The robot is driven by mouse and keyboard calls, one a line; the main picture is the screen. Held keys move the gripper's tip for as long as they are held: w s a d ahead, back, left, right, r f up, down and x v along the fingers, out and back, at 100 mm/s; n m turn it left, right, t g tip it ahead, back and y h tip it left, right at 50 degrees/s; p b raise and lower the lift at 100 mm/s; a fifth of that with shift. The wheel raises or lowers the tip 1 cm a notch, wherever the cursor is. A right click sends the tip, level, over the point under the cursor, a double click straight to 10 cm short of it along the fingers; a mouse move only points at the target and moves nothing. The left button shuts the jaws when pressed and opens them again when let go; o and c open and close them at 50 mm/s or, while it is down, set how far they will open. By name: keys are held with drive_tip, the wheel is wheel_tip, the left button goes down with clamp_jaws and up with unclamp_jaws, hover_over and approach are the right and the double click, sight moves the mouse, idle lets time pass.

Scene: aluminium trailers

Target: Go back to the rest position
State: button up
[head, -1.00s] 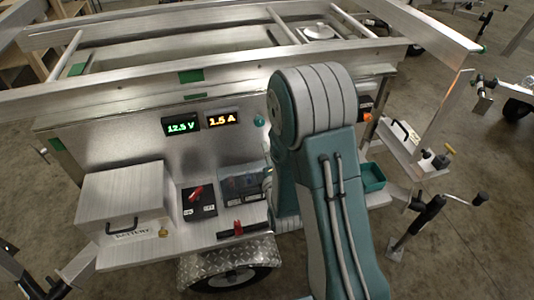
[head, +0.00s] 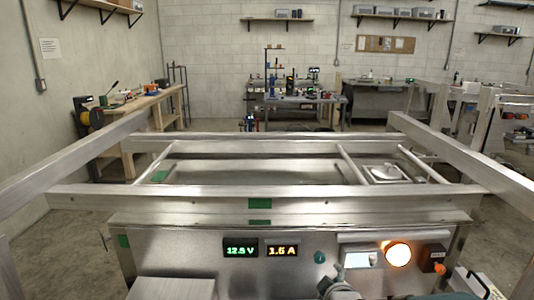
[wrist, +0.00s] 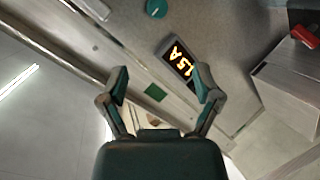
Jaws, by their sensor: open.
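My gripper (wrist: 161,82) is open and empty in the wrist view, its two fingers spread apart in front of the trailer's metal front. An amber display reading about 1.5 A (wrist: 180,64) shows just beyond the fingers. In the head view only a small part of my arm shows at the bottom edge, and my gripper cannot be made out there. The aluminium trailer (head: 190,243) stands directly ahead, with a green voltage display (head: 240,250) and the amber display (head: 282,250) on its front panel.
A lit round lamp (head: 397,255) and an orange knob (head: 439,268) are at the panel's right. Metal rails (head: 75,160) run along both sides. A wooden bench (head: 135,120) and a workbench (head: 300,98) stand behind, with wall shelves above.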

drive_tip(key=s+r+m+g, duration=0.3)
drive_tip(key=s+r+m, duration=0.1)
drive_tip(key=s, duration=0.7)
drive_tip(key=s+r+m+g, duration=0.4)
drive_tip(key=s+m, duration=0.2)
drive_tip(key=s, duration=0.5)
drive_tip(key=shift+s+d, duration=0.25)
drive_tip(key=shift+d, duration=0.2)
drive_tip(key=shift+c, duration=0.2)
